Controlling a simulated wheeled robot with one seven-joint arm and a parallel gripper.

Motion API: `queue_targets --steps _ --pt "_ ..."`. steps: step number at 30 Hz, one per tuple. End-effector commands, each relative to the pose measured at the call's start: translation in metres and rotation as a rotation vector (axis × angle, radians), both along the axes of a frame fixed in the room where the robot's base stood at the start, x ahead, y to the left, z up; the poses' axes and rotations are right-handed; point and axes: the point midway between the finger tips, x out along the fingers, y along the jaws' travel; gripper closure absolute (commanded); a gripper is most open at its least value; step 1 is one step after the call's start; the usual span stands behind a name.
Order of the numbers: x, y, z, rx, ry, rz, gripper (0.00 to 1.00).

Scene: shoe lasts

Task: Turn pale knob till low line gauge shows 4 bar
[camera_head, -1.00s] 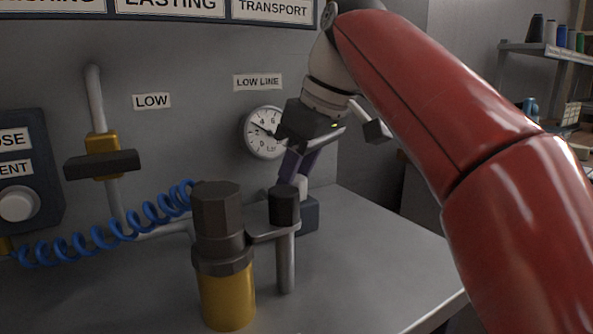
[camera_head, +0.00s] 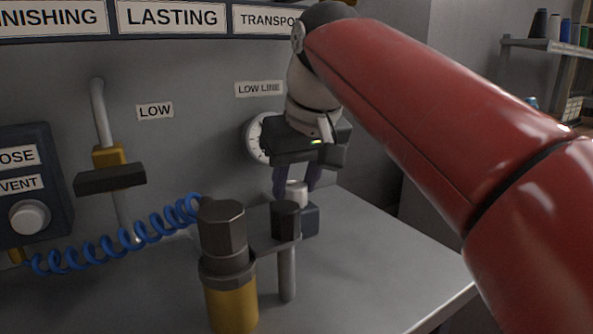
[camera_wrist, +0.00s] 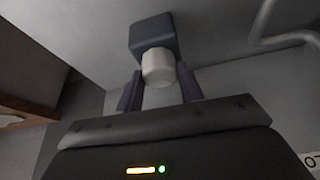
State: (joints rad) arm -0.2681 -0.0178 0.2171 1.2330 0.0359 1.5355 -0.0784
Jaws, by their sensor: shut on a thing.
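The low line gauge (camera_head: 254,138) is on the wall under the LOW LINE label (camera_head: 259,88). My gripper body hides most of its face, so its needle cannot be read.
A yellow cylinder with a dark hex top (camera_head: 222,230) and a black-capped post (camera_head: 286,222) stand in front. A blue coiled hose (camera_head: 120,243) runs left to a panel (camera_head: 30,185) with a white button. A yellow valve with a dark handle (camera_head: 110,178) is on a wall pipe. The bench's right side is clear.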

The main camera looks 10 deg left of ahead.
Motion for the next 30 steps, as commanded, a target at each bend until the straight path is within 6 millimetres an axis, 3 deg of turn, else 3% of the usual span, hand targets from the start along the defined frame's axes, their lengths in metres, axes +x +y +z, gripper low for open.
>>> queue_targets --steps 20,21,26,30 --pt "0.0001 0.0006 0.0011 0.001 -0.004 -0.082 0.86" --pt "0.0001 0.0006 0.0011 0.002 -0.005 -0.082 0.62" --pt "0.0 0.0005 0.0009 0.002 -0.003 -0.081 0.41" --pt "0.0 0.0005 0.0005 0.001 -0.002 -0.081 0.41"
